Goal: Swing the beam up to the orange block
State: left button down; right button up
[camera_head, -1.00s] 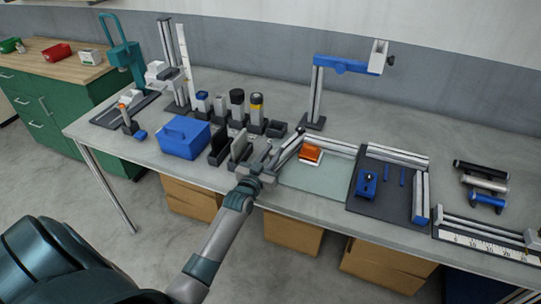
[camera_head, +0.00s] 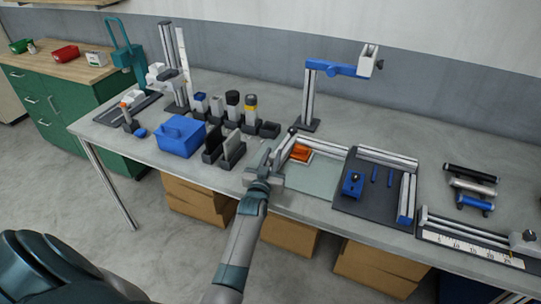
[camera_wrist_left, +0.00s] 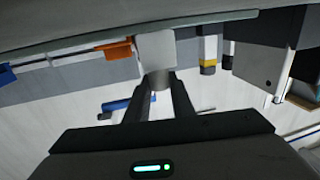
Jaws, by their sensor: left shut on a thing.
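The beam (camera_head: 283,149) is a pale metal bar at the left edge of a pale green plate (camera_head: 315,182), with a dark part at its far end. The orange block (camera_head: 301,153) lies just right of the beam. My left gripper (camera_head: 265,169) is at the beam's near end. In the left wrist view, the left gripper (camera_wrist_left: 159,92) is shut on a round grey knob (camera_wrist_left: 159,78) under the beam's grey end (camera_wrist_left: 157,50). The orange block (camera_wrist_left: 118,50) shows close to the left of that end; I cannot tell whether they touch. My right gripper is not in view.
A blue box (camera_head: 180,138) and dark upright holders (camera_head: 232,148) stand left of the gripper. A post with a blue arm (camera_head: 335,69) rises behind the plate. A dark board (camera_head: 374,190) with blue parts lies to the right.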

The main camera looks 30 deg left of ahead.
pick_arm(q)
jog(key=shift+w+d+r+y, duration=0.1)
jog(key=shift+d+r+y, duration=0.1)
jog(key=shift+d+y, duration=0.15)
jog(key=shift+f, duration=0.1)
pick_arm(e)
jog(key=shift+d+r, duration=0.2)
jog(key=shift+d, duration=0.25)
pick_arm(q)
jog(key=c, duration=1.5)
grip_release()
jog(key=shift+d, duration=0.15)
jog(key=shift+c, duration=0.2)
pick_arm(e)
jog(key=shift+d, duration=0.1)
pick_arm(q)
jog(key=shift+f, duration=0.1)
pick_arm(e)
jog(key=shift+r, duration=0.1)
pick_arm(q)
jog(key=shift+s+d+p, duration=0.15)
jog(key=shift+s+p, duration=0.45)
jog(key=p+v, duration=0.7)
jog(key=v, duration=0.9)
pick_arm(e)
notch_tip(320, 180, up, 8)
